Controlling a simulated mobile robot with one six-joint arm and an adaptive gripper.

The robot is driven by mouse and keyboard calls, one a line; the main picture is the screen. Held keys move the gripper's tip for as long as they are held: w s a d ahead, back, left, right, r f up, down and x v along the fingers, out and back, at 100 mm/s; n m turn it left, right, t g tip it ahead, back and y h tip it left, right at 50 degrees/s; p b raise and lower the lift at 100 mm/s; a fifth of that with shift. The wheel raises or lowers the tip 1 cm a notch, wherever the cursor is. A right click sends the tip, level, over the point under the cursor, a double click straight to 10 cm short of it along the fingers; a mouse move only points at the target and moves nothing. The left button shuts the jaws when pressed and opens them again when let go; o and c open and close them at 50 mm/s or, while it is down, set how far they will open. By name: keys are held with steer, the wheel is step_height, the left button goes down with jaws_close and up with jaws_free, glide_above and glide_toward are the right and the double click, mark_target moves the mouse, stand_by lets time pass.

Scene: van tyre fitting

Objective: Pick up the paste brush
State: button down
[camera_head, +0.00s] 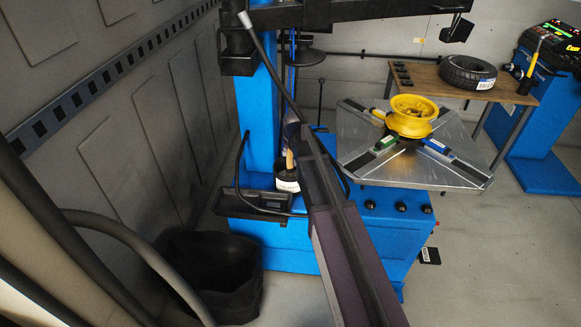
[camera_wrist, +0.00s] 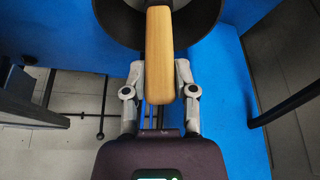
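The paste brush (camera_head: 290,160) stands with its pale wooden handle up in a dark paste pot (camera_head: 288,185) with a white label. The pot is on the blue machine, left of my arm. In the wrist view the brush handle (camera_wrist: 160,55) runs between the fingers of my gripper (camera_wrist: 160,75). Both fingertips lie close against its sides, and the gap is about the handle's width. The handle partly covers the contact faces. The pot's dark rim (camera_wrist: 110,20) shows behind the handle. The bristles are hidden. The head view does not show the fingers clearly.
The blue tyre machine (camera_head: 275,258) has a metal turntable (camera_head: 450,172) carrying a yellow rim (camera_head: 410,113). A black tray (camera_head: 255,206) is at its left side, with a black bin (camera_head: 205,275) below. A tyre (camera_head: 467,72) lies on a wooden bench (camera_head: 428,78).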

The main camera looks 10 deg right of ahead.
steer(key=shift+r, duration=0.15)
stand_by(0.3)
step_height(320, 180, up, 10)
steer(key=p, duration=1)
stand_by(2.1)
